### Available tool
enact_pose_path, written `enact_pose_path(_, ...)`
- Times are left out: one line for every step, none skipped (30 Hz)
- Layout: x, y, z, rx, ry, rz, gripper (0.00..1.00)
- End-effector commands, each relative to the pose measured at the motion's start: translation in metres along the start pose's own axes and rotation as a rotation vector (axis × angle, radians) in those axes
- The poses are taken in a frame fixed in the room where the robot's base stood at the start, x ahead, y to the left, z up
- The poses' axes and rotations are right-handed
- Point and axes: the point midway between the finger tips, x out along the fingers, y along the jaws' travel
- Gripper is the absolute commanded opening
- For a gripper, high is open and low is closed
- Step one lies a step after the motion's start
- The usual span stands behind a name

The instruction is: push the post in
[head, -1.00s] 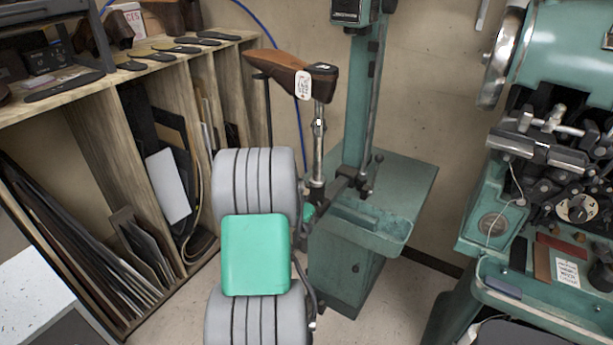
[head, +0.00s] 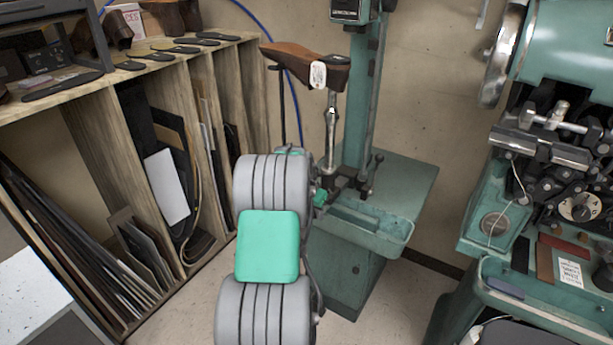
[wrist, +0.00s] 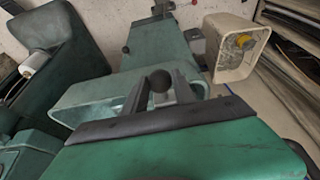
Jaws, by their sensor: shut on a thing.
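The post (head: 331,130) is a slim metal rod standing before the green column machine (head: 369,238). A brown wooden last-shaped head (head: 305,66) with a white tag sits on top of it. My gripper (wrist: 160,92) is low in the wrist view, its two fingers on either side of a dark round knob (wrist: 160,80), shut on it. How the knob joins the post is hidden. In the head view my own grey and teal arm covers most of the gripper, which is near the post's lower end.
A wooden rack (head: 212,110) with upright sheets and soles stands at left. A green stitching machine (head: 560,45) stands at right. A cream box-like housing (wrist: 236,48) shows at upper right in the wrist view. Bare floor lies between the machines.

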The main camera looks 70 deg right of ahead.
Motion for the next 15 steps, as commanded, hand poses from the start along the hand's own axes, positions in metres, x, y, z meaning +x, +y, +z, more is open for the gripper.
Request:
enact_pose_path(0.002, 0.0, -0.004, 0.002, 0.002, 0.0, 0.0)
enact_pose_path(0.002, 0.0, -0.006, 0.002, 0.003, -0.001, 0.0)
enact_pose_path(0.003, 0.001, -0.009, 0.001, 0.003, 0.0, 0.0)
enact_pose_path(0.004, 0.001, -0.011, 0.001, 0.002, 0.0, 0.0)
enact_pose_path(0.005, 0.0, -0.013, 0.001, 0.003, 0.0, 0.0)
enact_pose_path(0.005, 0.0, -0.016, 0.002, 0.003, 0.0, 0.0)
enact_pose_path(0.006, 0.001, -0.017, 0.002, 0.002, 0.0, 0.0)
enact_pose_path(0.007, 0.0, -0.019, 0.002, 0.002, 0.0, 0.0)
enact_pose_path(0.008, 0.0, -0.022, 0.002, 0.003, 0.0, 0.0)
enact_pose_path(0.009, 0.0, -0.024, 0.002, 0.003, 0.0, 0.0)
enact_pose_path(0.009, 0.0, -0.026, 0.002, 0.003, 0.0, 0.0)
enact_pose_path(0.011, 0.0, -0.029, 0.002, 0.002, 0.0, 0.0)
enact_pose_path(0.011, 0.0, -0.03, 0.001, 0.002, 0.0, 0.0)
enact_pose_path(0.012, 0.001, -0.032, 0.001, 0.002, 0.0, 0.0)
enact_pose_path(0.013, 0.001, -0.035, 0.001, 0.003, 0.0, 0.0)
